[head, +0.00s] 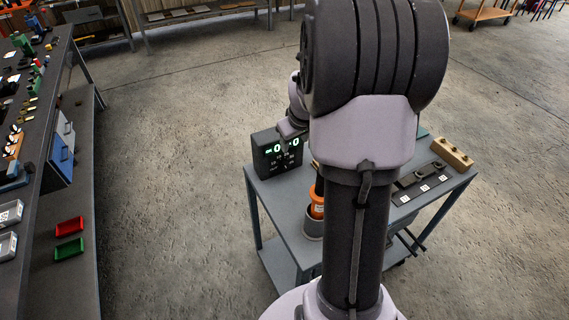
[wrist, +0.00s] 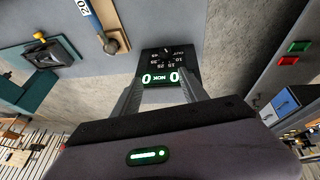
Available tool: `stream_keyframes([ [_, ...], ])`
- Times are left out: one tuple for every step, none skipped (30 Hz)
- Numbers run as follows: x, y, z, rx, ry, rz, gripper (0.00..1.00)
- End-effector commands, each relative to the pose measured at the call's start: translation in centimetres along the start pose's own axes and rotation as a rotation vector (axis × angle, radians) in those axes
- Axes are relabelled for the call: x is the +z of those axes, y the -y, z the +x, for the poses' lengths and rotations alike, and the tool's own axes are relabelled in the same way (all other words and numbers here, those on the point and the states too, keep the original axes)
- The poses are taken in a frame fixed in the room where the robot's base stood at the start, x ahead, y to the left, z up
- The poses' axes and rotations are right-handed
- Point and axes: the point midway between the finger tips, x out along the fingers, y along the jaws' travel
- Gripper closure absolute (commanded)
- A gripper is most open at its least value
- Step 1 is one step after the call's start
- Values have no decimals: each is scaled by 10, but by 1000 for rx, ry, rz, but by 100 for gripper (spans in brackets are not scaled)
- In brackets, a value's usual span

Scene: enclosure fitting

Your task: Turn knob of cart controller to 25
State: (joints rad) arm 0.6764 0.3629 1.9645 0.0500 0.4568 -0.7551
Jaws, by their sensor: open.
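The cart controller (head: 277,151) is a black box with glowing green zeros, standing at the far left corner of the grey cart (head: 283,203). In the wrist view the controller (wrist: 168,66) appears upside down, its lit display nearest me and a printed dial scale beyond. The knob on that dial is dark and small; its pointer setting cannot be read. My gripper (wrist: 163,82) is open, its two grey fingers apart on either side of the display in the picture, with nothing between them. In the head view my arm hides most of the gripper (head: 289,130).
A hammer (wrist: 117,43) lies on the cart beside the controller. An orange container (head: 317,203) stands in a grey holder. A wooden block (head: 452,152) and a dark tagged strip (head: 420,184) are at the right. A workbench (head: 52,128) stands left, across open floor.

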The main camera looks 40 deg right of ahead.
Motion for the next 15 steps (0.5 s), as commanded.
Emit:
stream_keyframes([
  [-1,10,-3,-27,8,28,49],
  [-1,15,-4,-40,12,42,49],
  [-1,19,-2,-51,16,52,49],
  [-1,20,2,-55,18,56,49],
  [0,21,7,-56,19,58,49],
  [1,21,16,-56,19,57,49],
  [1,22,23,-56,20,57,49],
  [2,22,32,-56,21,56,49],
  [3,23,45,-56,21,56,49],
  [2,23,54,-55,20,56,49],
  [3,24,64,-55,21,55,49],
  [4,24,77,-55,21,55,49],
  [3,24,86,-54,20,55,49],
  [4,25,95,-54,20,56,49],
  [4,25,107,-53,20,55,49],
])
